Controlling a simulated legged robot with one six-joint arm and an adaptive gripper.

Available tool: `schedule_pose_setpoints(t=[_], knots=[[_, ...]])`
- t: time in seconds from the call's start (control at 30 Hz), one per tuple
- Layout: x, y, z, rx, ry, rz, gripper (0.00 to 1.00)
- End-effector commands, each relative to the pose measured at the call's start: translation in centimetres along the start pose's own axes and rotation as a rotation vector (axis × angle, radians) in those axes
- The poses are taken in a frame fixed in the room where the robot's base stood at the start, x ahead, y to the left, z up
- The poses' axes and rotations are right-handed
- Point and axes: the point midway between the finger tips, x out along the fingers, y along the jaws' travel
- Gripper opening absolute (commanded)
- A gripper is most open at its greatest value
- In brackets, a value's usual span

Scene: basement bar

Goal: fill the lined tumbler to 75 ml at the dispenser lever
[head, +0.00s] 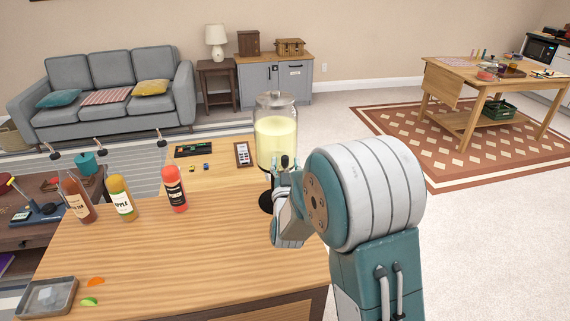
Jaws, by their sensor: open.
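The drink dispenser (275,134) stands on the wooden counter (190,245). It is a clear jar of pale yellow liquid with a lid, on a black stand. My gripper (285,163) is in front of the lower part of the jar and looks small here, with dark fingertips pointing up. It is open, and I see nothing held in it. My arm hides the dispenser's lower right side. I cannot make out the lever or the lined tumbler in this view.
A grey tray (48,297) lies at the front left near orange and green pieces. The counter's middle is clear.

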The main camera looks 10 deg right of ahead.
Motion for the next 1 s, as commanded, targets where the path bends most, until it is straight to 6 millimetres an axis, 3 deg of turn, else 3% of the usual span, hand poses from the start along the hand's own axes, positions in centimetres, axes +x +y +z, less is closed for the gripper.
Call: schedule_pose_setpoints(t=[0.17, 0.6, 0.77, 1.0], knots=[[-2.1, -0.1, 0.0, 0.0, -0.002, -0.003, 0.65], [-10.5, -0.2, 0.2, -0.001, -0.003, -0.003, 0.65], [-11.7, -0.2, 0.2, 0.0, -0.002, -0.001, 0.65], [-11.8, -0.2, 0.2, 0.0, -0.001, -0.001, 0.65]])
